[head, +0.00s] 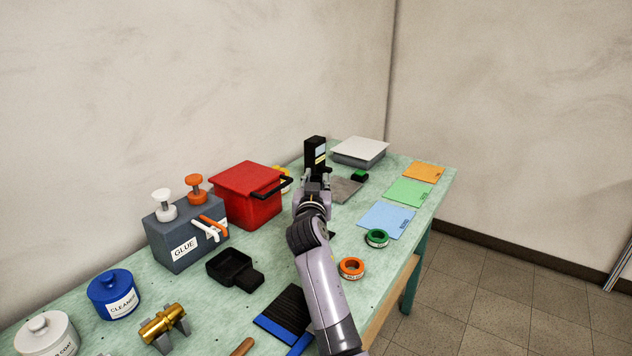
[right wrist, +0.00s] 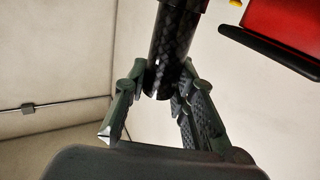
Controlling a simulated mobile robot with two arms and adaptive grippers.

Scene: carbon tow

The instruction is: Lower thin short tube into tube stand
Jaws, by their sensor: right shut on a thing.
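My right gripper (head: 315,182) is over the far half of the table, its arm reaching in from the bottom. In the right wrist view, my right gripper (right wrist: 165,88) is shut on a dark tube with a woven carbon look (right wrist: 174,45). The tube's near end shows between the fingers and its other end runs out of the top of the picture. In the head view I cannot separate the tube from the gripper and the black upright block (head: 315,150) behind it. I cannot make out the tube stand for sure. My left gripper is not in view.
A red box with a black handle (head: 245,195) stands left of my right gripper. A grey box (head: 360,151) is at the far end. Blue (head: 386,216), green (head: 409,191) and orange sheets (head: 423,171) lie along the right edge. Tape rolls (head: 351,268) are nearer.

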